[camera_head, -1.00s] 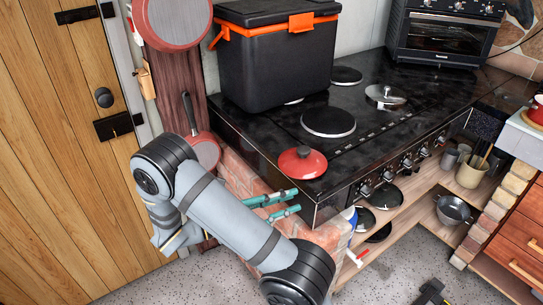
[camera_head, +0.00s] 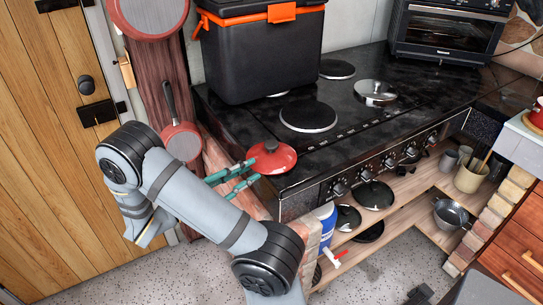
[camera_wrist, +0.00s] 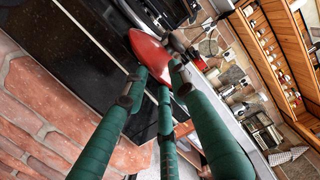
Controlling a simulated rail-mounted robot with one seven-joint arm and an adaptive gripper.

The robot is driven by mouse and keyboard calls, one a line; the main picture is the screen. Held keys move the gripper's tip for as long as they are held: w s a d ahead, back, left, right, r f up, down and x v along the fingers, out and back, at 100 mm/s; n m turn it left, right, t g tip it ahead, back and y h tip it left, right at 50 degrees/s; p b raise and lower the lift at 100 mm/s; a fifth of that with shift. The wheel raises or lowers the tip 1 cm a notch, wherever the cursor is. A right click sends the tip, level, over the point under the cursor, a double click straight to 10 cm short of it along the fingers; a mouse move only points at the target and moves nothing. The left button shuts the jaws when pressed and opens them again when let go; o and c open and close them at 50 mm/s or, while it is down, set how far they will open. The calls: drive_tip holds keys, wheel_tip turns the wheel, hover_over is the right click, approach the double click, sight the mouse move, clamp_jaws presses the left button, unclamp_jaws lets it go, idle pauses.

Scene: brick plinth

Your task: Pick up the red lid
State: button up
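The red lid (camera_head: 277,162), a shallow dome with a dark-tipped knob, lies at the near left corner of the black stove top (camera_head: 240,122). My gripper (camera_head: 252,171) has green fingers and reaches the lid's left edge from the left, low over the stove's edge. In the wrist view the lid (camera_wrist: 150,52) is just beyond the spread fingertips (camera_wrist: 160,78). The fingers are apart, with the lid's near rim at their tips. Whether they touch the rim is unclear. The lid still appears to rest on the stove.
A black cooler box (camera_head: 262,52) with orange trim stands behind the lid. A steel lid (camera_head: 376,92) lies farther right, and a toaster oven (camera_head: 447,33) is at the back. A pan (camera_head: 181,142) hangs at left. Brickwork (camera_wrist: 35,115) lies beside the stove.

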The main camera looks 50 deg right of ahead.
drive_tip(key=shift+c, duration=0.2)
clamp_jaws()
idle(0.4)
